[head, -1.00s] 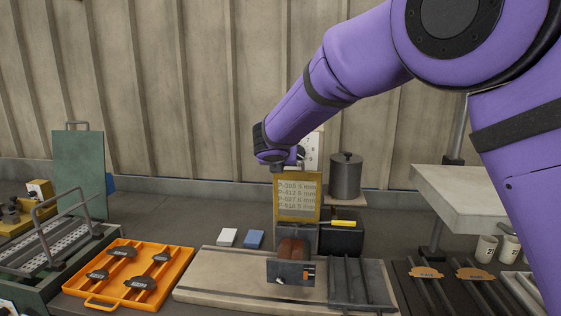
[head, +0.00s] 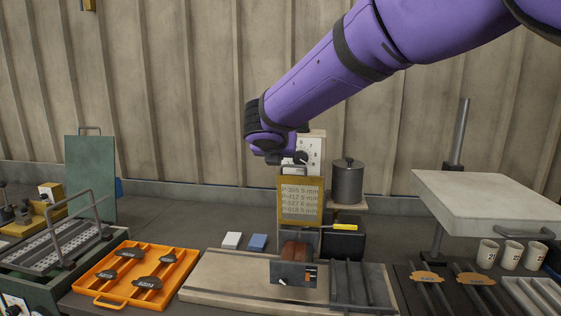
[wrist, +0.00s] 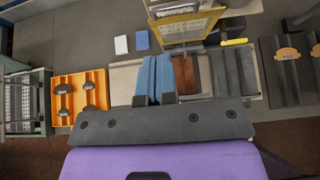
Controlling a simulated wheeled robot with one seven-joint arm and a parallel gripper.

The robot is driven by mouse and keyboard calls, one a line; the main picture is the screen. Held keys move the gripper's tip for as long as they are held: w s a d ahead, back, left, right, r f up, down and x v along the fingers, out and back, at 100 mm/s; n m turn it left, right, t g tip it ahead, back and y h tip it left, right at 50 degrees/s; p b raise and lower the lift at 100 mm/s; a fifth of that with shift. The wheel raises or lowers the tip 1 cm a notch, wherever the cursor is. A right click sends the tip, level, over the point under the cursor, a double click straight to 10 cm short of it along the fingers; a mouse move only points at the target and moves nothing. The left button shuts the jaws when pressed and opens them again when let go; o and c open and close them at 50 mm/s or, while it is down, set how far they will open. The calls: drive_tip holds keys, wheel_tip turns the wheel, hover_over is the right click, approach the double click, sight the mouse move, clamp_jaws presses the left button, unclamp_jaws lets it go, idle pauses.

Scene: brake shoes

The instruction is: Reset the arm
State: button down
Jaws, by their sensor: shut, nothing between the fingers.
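My purple arm reaches in from the upper right in the head view, with its black wrist above the middle of the bench. My gripper (head: 292,163) shows only in part there, small and dark, just above the framed sign. In the wrist view, its two blue-padded fingers (wrist: 154,72) are side by side and shut, with nothing held. They hang over the beige board (head: 215,285), left of the brown block (wrist: 184,75). The block (head: 296,252) stands behind a dark plate with a small switch.
An orange tray (head: 97,300) holding several dark brake shoes lies at left. A yellow-framed sign (head: 300,200), a dark pot (head: 348,182) and a raised pale shelf (head: 485,198) stand behind and right. Orange-brown shoes (head: 427,277) lie on dark rails at right.

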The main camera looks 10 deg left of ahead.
drive_tip(key=s+d+r+m+g+h, duration=0.15)
drive_tip(key=s+d+m, duration=0.35)
drive_tip(key=d, duration=0.5)
drive_tip(key=s+d+r+m+g, duration=0.15)
drive_tip(key=s+d+m, duration=0.25)
drive_tip(key=d+m, duration=0.4)
drive_tip(key=s+d+r+m+g+h, duration=0.15)
drive_tip(key=s+d+m, duration=0.3)
drive_tip(key=d, duration=0.65)
drive_tip(key=s+d+f+m+y, duration=0.1)
drive_tip(key=s+d+f+m, duration=0.1)
drive_tip(key=s+m, duration=0.4)
drive_tip(key=s+d+f+m+g+y, duration=0.1)
drive_tip(key=s+d+m, duration=0.3)
drive_tip(key=s, duration=0.5)
drive_tip(key=s+d+f+m+g+y, duration=0.1)
drive_tip(key=s+d+f+m, duration=0.2)
drive_tip(key=s+m, duration=0.5)
drive_tip(key=shift+s+d, duration=0.15)
drive_tip(key=shift+d, duration=0.3)
